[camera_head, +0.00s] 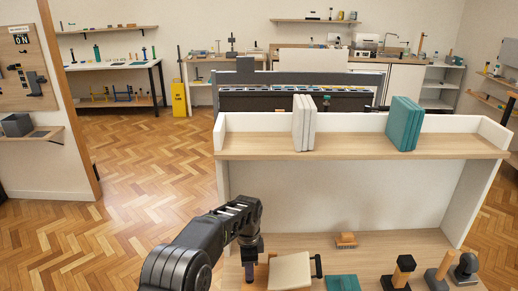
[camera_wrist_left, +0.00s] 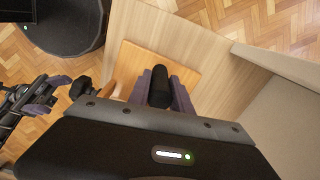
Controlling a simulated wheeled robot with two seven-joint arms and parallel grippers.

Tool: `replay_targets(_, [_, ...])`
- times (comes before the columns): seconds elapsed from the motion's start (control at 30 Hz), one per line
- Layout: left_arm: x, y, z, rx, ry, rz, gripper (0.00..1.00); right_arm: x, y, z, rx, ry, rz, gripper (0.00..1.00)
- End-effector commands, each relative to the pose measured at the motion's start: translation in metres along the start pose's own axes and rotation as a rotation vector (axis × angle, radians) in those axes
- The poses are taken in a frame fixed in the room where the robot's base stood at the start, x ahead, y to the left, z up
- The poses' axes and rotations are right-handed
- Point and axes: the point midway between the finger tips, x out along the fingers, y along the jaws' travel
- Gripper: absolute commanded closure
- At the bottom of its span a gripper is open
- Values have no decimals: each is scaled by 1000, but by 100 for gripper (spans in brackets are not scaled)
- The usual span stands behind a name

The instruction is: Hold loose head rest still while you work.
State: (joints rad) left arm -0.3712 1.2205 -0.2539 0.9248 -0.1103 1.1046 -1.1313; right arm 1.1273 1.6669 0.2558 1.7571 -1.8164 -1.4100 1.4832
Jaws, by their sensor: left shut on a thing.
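A cream, flat-topped piece (camera_head: 290,270), which may be the loose head rest, lies on the light wooden bench at the bottom of the head view. A dark upright part stands at its right side. My left gripper (camera_head: 249,270) points down just left of it. In the left wrist view my left gripper (camera_wrist_left: 160,92) has its purple-grey fingers on both sides of a black rounded part (camera_wrist_left: 160,86) and is shut on it. Behind that part is an orange-tan wooden piece (camera_wrist_left: 186,70). I cannot tell how the black part joins it.
A teal pad (camera_head: 342,283), a small wooden block (camera_head: 346,240) and a black-topped wooden piece (camera_head: 403,271) are on the bench to the right. Above is a raised shelf (camera_head: 350,148) with white books (camera_head: 304,124) and teal books (camera_head: 404,124). Parquet floor lies clear at left.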

Motion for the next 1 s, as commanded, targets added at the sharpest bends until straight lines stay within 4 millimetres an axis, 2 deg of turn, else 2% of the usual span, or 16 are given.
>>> replay_targets(0.3, [1,0,1,-1,-2,0,100,0,0,0,0,0,0,40])
replay_targets(0.33, [1,0,1,-1,-2,0,73,0,0,0,0,0,0,40])
replay_targets(0.63, [0,0,0,0,-1,0,49,0,0,0,-1,0,0,40])
replay_targets(1.0, [-6,0,0,0,0,-1,49,0,0,0,-1,0,0,40])
